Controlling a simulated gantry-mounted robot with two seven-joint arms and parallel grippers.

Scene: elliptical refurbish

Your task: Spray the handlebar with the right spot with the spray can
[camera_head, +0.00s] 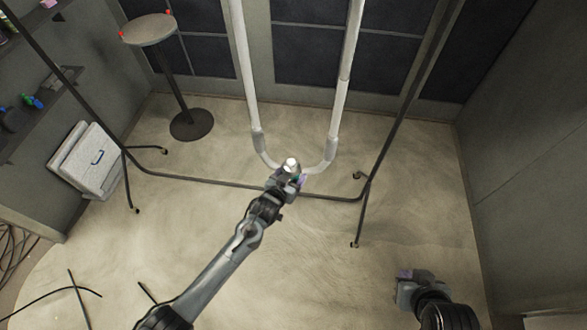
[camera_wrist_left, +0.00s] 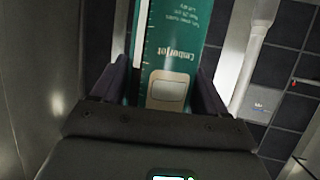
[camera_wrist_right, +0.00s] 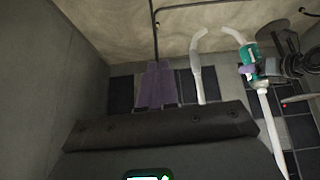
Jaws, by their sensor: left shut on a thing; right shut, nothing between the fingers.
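Two white handlebars hang side by side from a dark frame, a left one (camera_head: 243,60) and a right one (camera_head: 349,55). Each has a grey sleeve and a lower end curving inward. Both also show in the right wrist view (camera_wrist_right: 206,82). My left gripper (camera_head: 287,180) is shut on a teal spray can (camera_wrist_left: 178,50), its white top (camera_head: 291,163) showing between the curved ends. I cannot tell whether the can touches them. A handlebar (camera_wrist_left: 252,50) passes beside the can. My right gripper (camera_head: 405,285) is shut and empty at lower right, its purple fingers together (camera_wrist_right: 157,88). No distinct spot is discernible.
The frame's dark lower bar (camera_head: 215,184) crosses behind my left gripper, with wheeled feet at both sides. A round stool (camera_head: 148,30) stands at back left. A white case (camera_head: 92,160) leans by the left wall, below shelves. The floor (camera_head: 420,190) at right is clear.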

